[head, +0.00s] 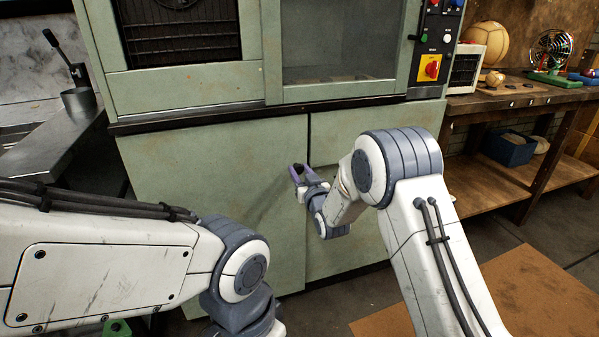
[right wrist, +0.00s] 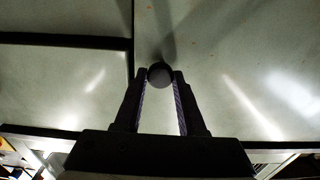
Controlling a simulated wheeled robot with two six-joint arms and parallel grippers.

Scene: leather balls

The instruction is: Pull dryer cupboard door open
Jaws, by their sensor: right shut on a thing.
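The dryer cupboard's left door (head: 215,190) is a pale green panel on the lower front of the machine. A narrow dark seam parts it from the right door (head: 355,125), and I see no clear opening between them. My right gripper (head: 298,172), with purple fingers, is at the door front close to the seam. It is shut on a small dark round knob (head: 298,167). In the right wrist view the knob (right wrist: 160,75) sits between the fingertips (right wrist: 160,77). My left arm crosses the lower left, with its gripper out of the picture.
A metal counter (head: 60,135) stands at the left. A wooden workbench (head: 520,95) with a ball (head: 487,42) and a fan (head: 553,50) stands at the right. A brown mat (head: 530,290) lies on the floor at lower right. Floor shows in front of the doors.

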